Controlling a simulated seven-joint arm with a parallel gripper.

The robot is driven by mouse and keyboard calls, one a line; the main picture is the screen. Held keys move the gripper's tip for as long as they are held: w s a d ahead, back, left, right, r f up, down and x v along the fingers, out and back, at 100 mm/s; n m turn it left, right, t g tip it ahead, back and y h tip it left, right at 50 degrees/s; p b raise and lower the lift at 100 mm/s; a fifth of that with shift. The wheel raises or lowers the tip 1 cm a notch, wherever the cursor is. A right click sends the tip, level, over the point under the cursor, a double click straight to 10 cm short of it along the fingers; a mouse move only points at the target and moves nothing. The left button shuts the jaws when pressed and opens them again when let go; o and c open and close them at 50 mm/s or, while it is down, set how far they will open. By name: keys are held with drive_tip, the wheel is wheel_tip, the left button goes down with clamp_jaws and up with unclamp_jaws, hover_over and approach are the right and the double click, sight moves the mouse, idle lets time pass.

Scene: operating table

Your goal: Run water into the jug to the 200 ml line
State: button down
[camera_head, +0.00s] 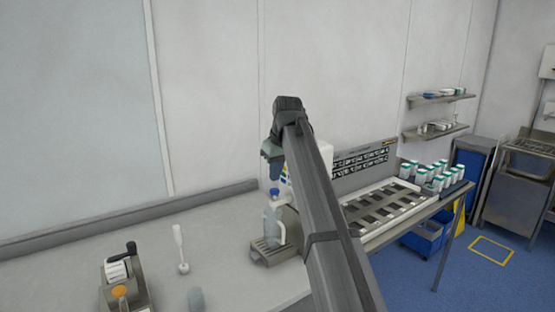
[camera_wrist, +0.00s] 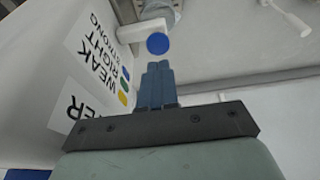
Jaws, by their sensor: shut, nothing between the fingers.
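The water dispenser is a white box (camera_wrist: 95,35) with a label reading WEAK, RIGHT, STRONG and several coloured marks; in the head view my arm hides much of it. A round blue part (camera_wrist: 158,43) sits beside its white spout; it also shows in the head view (camera_head: 275,192). A translucent bluish vessel, apparently the jug (camera_head: 271,226), stands below it on a grey drip stand (camera_head: 267,252). Its lines and water level are too small to read. My gripper (camera_wrist: 155,68) is shut and empty, its tips just short of the blue part in the wrist picture; contact cannot be told.
A white stirrer-like tool (camera_head: 179,250), a roll dispenser with a crank (camera_head: 122,275) and a small translucent cup (camera_head: 195,299) stand on the counter at left. A slotted metal tray (camera_head: 385,210) and several green-lidded bottles (camera_head: 430,175) are at right. The counter's left middle is clear.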

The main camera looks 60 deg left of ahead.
sight(275, 191)
drive_tip(key=shift+f, duration=1.45)
drive_tip(key=shift+f, duration=0.1)
drive_tip(key=shift+d+f, duration=0.1)
drive_tip(key=shift+f, duration=0.75)
drive_tip(key=shift+s+d+f, duration=0.1)
drive_tip(key=shift+d+f, duration=0.05)
drive_tip(key=shift+f, duration=0.05)
idle(5.4)
